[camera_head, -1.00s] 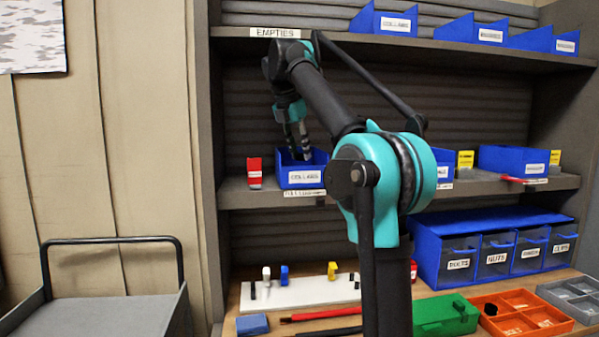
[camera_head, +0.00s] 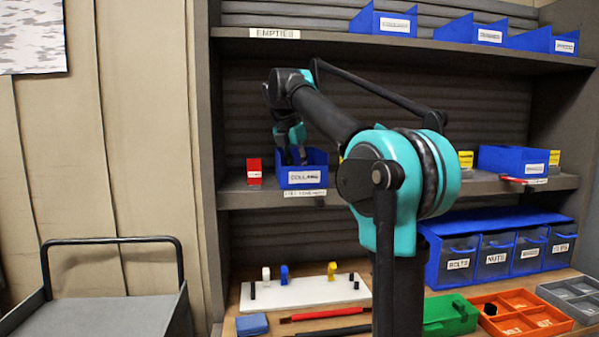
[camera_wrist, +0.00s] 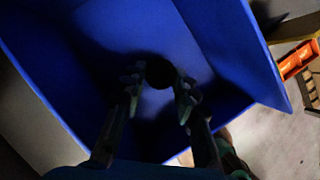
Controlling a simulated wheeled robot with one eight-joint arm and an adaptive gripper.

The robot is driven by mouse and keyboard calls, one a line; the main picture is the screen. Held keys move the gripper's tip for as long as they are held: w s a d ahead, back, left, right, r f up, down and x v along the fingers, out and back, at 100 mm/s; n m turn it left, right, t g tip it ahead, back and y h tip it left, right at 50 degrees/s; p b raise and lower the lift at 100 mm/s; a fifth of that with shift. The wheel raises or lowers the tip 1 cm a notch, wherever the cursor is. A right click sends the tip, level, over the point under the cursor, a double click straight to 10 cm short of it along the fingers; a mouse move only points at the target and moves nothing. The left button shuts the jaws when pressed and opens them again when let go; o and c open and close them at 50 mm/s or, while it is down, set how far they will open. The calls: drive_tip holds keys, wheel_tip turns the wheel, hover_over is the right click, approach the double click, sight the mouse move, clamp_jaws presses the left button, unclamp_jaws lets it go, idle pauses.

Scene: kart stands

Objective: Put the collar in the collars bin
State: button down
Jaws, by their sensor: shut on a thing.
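The collars bin (camera_head: 283,180) is a blue open bin with a white label on the middle shelf, behind my arm's end. My gripper (camera_head: 294,156) reaches down into it from above. In the wrist view, my gripper (camera_wrist: 158,88) has its two fingertips on either side of a dark round piece, the collar (camera_wrist: 159,72), and is shut on it. The blue walls of the bin (camera_wrist: 237,48) surround the fingers there. The collar is hidden in the head view. The wrist view is too dark to tell whether it touches the bin floor.
A red box (camera_head: 254,172) stands just left of the bin. The upper shelf (camera_head: 350,38) runs above my arm. Another blue bin (camera_head: 512,160) stands right on the middle shelf. Below lie a white board with pegs (camera_head: 306,292), a green case (camera_head: 450,314) and orange trays (camera_head: 520,314).

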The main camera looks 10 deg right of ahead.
drive_tip(key=c, duration=1.2)
unclamp_jaws()
drive_tip(key=shift+o, duration=0.2)
drive_tip(key=v, duration=0.7)
drive_tip(key=shift+r, duration=0.35)
